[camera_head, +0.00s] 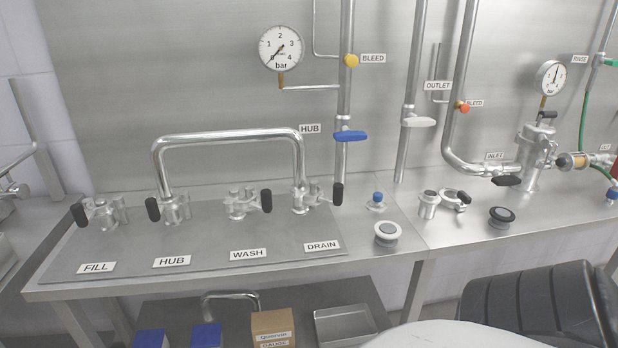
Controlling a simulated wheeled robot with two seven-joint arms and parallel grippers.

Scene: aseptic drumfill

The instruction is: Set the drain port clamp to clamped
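The drain port clamp (305,200) is a silver clamp behind the DRAIN label (322,246), at the right end of the port plate. Its black handle (338,194) stands about upright on the right side of the port. One leg of a U-shaped steel pipe (228,137) comes down at the drain port, and its other leg comes down at the hub port (176,207). I cannot tell from this distance whether the drain clamp is closed around the joint. Neither of my grippers is in view.
The fill port (103,212) and wash port (240,203) have similar black-handled clamps. A blue-handled valve (351,136) hangs on the pipe behind the drain port. A white-rimmed round cap (388,233) and a blue-topped fitting (377,200) stand to its right. The plate's front strip is clear.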

